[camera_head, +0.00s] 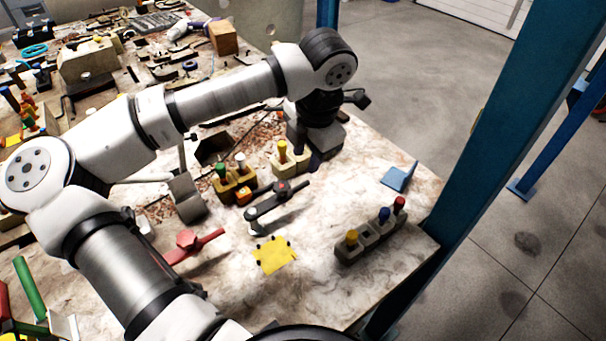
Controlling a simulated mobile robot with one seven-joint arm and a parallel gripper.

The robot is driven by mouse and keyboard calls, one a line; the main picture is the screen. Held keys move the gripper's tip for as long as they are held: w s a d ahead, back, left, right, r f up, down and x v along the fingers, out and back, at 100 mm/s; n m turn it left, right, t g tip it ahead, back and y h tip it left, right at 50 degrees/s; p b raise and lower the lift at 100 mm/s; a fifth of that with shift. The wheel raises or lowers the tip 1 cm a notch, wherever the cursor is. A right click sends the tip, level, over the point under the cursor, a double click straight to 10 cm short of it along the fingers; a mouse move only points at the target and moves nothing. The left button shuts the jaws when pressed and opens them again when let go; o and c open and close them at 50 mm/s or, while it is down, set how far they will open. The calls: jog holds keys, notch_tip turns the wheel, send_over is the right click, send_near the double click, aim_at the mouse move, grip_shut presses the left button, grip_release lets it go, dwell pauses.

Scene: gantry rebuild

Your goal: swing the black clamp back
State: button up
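A black clamp (277,200) with a long dark arm, a red spot on it and a grey round end lies on the marbled worktop near the middle of the view. It slants from lower left to upper right. My gripper (315,160) hangs from the wrist above and to the right of the clamp, close to the yellow-pegged block. It appears apart from the clamp. Its fingers are small, dark and partly hidden, so I cannot tell whether they are open or shut.
A red clamp (190,246) and a yellow plate (273,256) lie nearer. Blocks with coloured pegs stand behind (235,185) and at right (372,236). A blue bracket (398,178) sits near the right edge, beside a blue post (500,130). Clutter fills the back left.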

aim_at(300, 185)
jog(key=f, duration=0.3)
jog(key=w+f+p, duration=0.1)
jog(key=f, duration=0.2)
jog(key=a+f+p, duration=0.1)
jog(key=f, duration=0.2)
jog(key=shift+w+f, duration=0.25)
jog(key=shift+w, duration=0.05)
jog(key=shift+c, duration=0.2)
grip_shut()
